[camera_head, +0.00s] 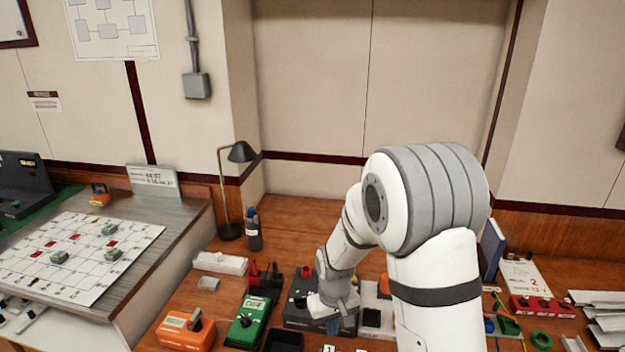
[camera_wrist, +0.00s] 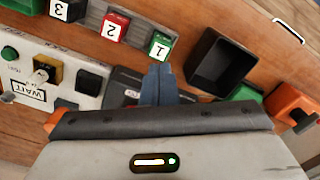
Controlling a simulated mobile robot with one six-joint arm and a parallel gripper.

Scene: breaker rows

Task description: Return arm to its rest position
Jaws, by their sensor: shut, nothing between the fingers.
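My gripper (camera_head: 336,325) reaches down over the wooden workbench in the head view, in front of my large white and grey arm, which hides much of the bench's right half. In the wrist view my gripper's blue-grey fingers (camera_wrist: 158,84) are together with nothing between them. They point toward a green block marked 1 (camera_wrist: 160,46). A red block marked 2 (camera_wrist: 115,27) and a black block marked 3 (camera_wrist: 66,8) stand in the same row. Whether the fingertips touch anything below cannot be told.
An open black bin (camera_wrist: 218,62), an orange switch box (camera_head: 180,330) and a green switch box (camera_head: 248,322) stand near my gripper. A lamp (camera_head: 229,228) and bottle (camera_head: 254,230) stand behind.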

